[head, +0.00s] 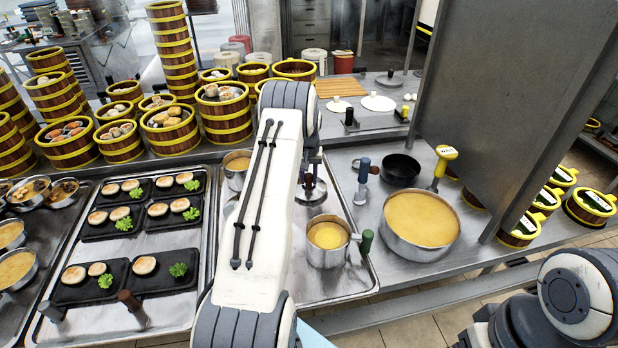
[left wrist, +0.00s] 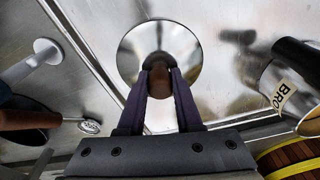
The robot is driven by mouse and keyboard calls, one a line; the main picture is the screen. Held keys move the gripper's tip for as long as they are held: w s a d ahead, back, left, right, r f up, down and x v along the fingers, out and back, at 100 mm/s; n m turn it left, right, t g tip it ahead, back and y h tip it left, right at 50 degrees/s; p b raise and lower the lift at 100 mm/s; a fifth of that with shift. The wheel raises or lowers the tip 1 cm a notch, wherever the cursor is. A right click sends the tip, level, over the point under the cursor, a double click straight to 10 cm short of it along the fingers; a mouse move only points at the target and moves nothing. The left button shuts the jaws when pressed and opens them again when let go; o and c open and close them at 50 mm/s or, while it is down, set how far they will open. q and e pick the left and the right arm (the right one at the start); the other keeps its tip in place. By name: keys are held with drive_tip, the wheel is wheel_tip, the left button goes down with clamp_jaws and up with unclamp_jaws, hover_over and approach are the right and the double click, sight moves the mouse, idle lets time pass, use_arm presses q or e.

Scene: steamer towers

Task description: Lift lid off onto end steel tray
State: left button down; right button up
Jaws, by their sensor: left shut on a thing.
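The steel lid (left wrist: 160,38) is round and shiny, with a brown knob (left wrist: 158,88) in its middle. My left gripper (left wrist: 160,75) is shut on this knob. In the head view the lid (head: 312,194) shows just right of my left arm, over the right part of the steel tray (head: 345,283); my arm hides most of the gripper. I cannot tell whether the lid touches the tray. An open pot (head: 327,237) of yellow broth with a green handle stands on that tray, in front of the lid. My right gripper is out of view.
Another small pot (head: 237,163) stands behind my left arm. A large pot (head: 420,220) and a black pan (head: 400,169) are to the right. Steamer baskets (head: 223,112) stand behind. Black plates with food (head: 160,272) are at left. A grey panel (head: 520,90) rises at right.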

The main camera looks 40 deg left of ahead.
sight(308, 188)
use_arm(q)
drive_tip(key=shift+f, duration=0.3)
drive_tip(key=c, duration=0.5)
unclamp_jaws()
wheel_tip(308, 188, up, 10)
drive_tip(key=s+b, duration=0.1)
drive_tip(key=b, duration=0.1)
drive_tip(key=shift+d+r, duration=0.2)
drive_tip(key=shift+d, duration=0.15)
